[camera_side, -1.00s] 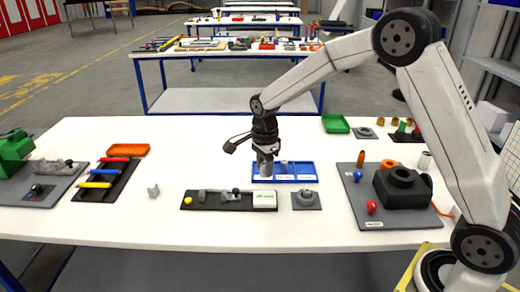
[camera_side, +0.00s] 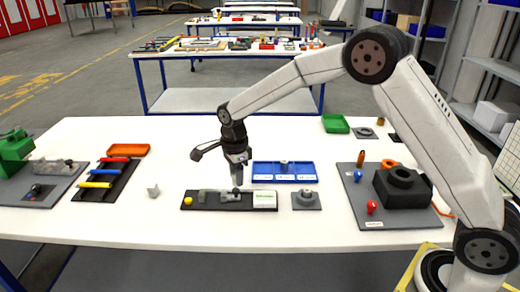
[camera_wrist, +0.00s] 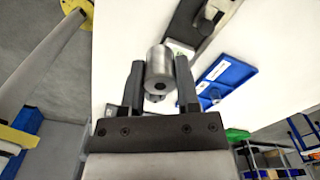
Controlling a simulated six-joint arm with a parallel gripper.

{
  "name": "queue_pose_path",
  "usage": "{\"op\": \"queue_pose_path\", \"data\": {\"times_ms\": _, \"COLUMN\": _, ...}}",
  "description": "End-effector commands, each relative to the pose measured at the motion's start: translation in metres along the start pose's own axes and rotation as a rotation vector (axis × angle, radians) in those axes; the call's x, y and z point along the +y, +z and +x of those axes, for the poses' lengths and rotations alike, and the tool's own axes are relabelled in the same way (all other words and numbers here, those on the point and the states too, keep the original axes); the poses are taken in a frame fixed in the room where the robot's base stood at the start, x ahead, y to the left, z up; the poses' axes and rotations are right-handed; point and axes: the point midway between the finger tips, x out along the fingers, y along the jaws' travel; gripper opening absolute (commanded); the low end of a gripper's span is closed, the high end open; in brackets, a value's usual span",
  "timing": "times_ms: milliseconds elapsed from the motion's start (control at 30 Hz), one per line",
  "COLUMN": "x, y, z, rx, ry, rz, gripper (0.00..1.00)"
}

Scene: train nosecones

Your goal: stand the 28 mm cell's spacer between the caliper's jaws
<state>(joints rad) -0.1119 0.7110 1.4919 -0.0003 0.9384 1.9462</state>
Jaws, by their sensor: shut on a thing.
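My gripper (camera_side: 238,172) is shut on a grey metal cylindrical spacer (camera_wrist: 158,66), which has a dark hole in its end. In the wrist view the spacer sits between the two dark fingers (camera_wrist: 158,85). In the side view my gripper is over the dark caliper board (camera_side: 190,207), near the grey caliper parts (camera_side: 231,196). I cannot tell whether the spacer touches them, and the fingers largely hide it there.
A grey board (camera_side: 378,222) with a black fixture lies right. The front table strip is clear.

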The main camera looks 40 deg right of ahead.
Motion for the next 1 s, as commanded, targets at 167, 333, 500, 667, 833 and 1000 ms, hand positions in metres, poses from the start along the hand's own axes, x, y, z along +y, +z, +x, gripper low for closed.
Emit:
{"op": "queue_pose_path", "data": {"times_ms": 167, "x": -0.019, "y": 0.007, "z": 0.010, "rx": 0.000, "ry": 0.000, "rz": 0.000, "gripper": 0.00}}
{"op": "queue_pose_path", "data": {"times_ms": 333, "x": -0.035, "y": 0.013, "z": 0.017, "rx": 0.000, "ry": 0.001, "rz": 0.000, "gripper": 0.00}}
{"op": "queue_pose_path", "data": {"times_ms": 500, "x": -0.050, "y": 0.018, "z": 0.024, "rx": 0.000, "ry": 0.000, "rz": 0.000, "gripper": 0.00}}
{"op": "queue_pose_path", "data": {"times_ms": 667, "x": -0.062, "y": 0.023, "z": 0.034, "rx": 0.001, "ry": 0.001, "rz": 0.000, "gripper": 0.00}}
{"op": "queue_pose_path", "data": {"times_ms": 833, "x": -0.074, "y": 0.027, "z": 0.050, "rx": 0.000, "ry": 0.001, "rz": 0.000, "gripper": 0.00}}
{"op": "queue_pose_path", "data": {"times_ms": 1000, "x": -0.085, "y": 0.031, "z": 0.064, "rx": 0.001, "ry": 0.002, "rz": 0.000, "gripper": 0.00}}
